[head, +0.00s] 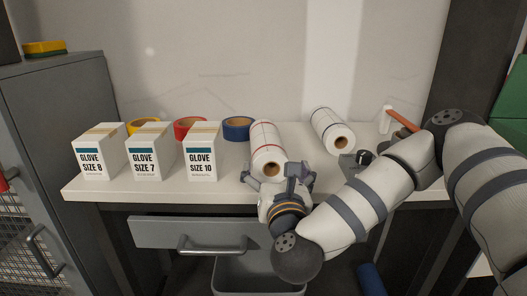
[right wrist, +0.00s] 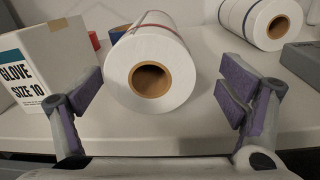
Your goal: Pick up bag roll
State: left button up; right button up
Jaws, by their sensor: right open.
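A white bag roll with red stripes (head: 267,146) lies on the bench, its end with a brown core facing me. It also shows in the right wrist view (right wrist: 172,62), centred between the fingers. A second white roll with blue stripes (head: 331,130) lies further right and shows in the right wrist view (right wrist: 262,20). My right gripper (head: 278,178) is at the bench's front edge, just in front of the red-striped roll. In the right wrist view its purple-padded fingers (right wrist: 165,95) are wide apart with nothing between the pads. My left gripper is not in view.
Tape rolls in yellow (head: 143,126), red (head: 190,127) and blue (head: 238,129) lie behind. A grey drawer (head: 200,234) is under the bench.

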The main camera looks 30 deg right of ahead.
jog(key=x, duration=0.5)
jog(key=shift+w+a+r, duration=0.25)
jog(key=shift+w, duration=0.15)
jog(key=c, duration=1.4)
jog(key=shift+c, duration=0.2)
jog(key=shift+r, duration=0.1)
